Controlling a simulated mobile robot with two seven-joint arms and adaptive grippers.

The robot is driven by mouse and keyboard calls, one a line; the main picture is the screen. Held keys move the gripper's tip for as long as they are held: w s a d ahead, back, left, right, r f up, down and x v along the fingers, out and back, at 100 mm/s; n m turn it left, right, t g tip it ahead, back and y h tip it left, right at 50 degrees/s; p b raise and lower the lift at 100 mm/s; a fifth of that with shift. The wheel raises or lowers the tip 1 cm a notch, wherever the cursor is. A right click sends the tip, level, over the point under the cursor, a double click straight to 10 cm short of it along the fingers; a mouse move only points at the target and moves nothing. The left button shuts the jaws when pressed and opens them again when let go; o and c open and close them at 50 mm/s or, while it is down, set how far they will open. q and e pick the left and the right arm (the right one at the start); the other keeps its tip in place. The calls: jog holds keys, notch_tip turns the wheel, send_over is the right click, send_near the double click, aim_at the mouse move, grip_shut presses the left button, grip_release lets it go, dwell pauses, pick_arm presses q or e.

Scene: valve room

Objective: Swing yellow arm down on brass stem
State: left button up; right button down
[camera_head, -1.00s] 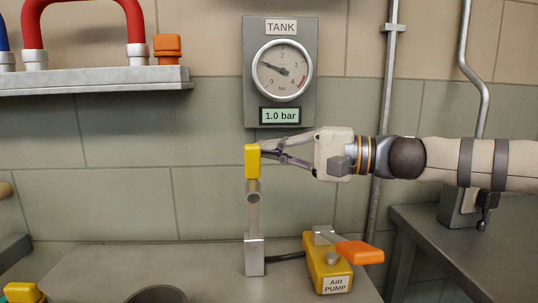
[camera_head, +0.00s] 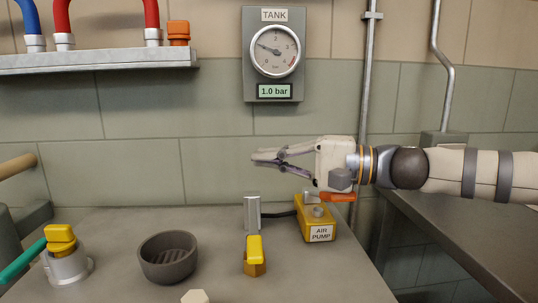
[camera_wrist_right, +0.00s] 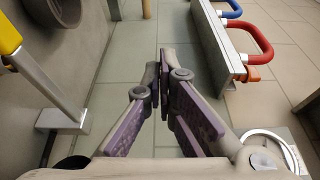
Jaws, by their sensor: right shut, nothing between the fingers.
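The yellow arm (camera_head: 254,248) is down, pointing from its grey upright bracket (camera_head: 252,214) toward me over the bench. Its yellow end sits above a brass-coloured stem (camera_head: 255,269); I cannot tell whether they touch. In the right wrist view, the yellow end (camera_wrist_right: 8,35) is at the left edge, with a grey bar (camera_wrist_right: 42,88) running to the bracket. My right gripper (camera_head: 257,158) is shut and empty, above the bracket and apart from the arm. Its fingers (camera_wrist_right: 162,60) also show in the right wrist view. My left gripper is not in view.
A yellow air pump box (camera_head: 318,222) stands right of the bracket. A dark bowl (camera_head: 168,258) and a yellow-topped valve (camera_head: 60,240) with a green handle are left. The tank gauge (camera_head: 274,50) reads 1.0 bar. A shelf (camera_head: 100,60) carries red and blue pipes.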

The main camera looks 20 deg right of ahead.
jog(key=shift+s+f, duration=0.1)
dwell(0.5)
jog(key=v, duration=1.2)
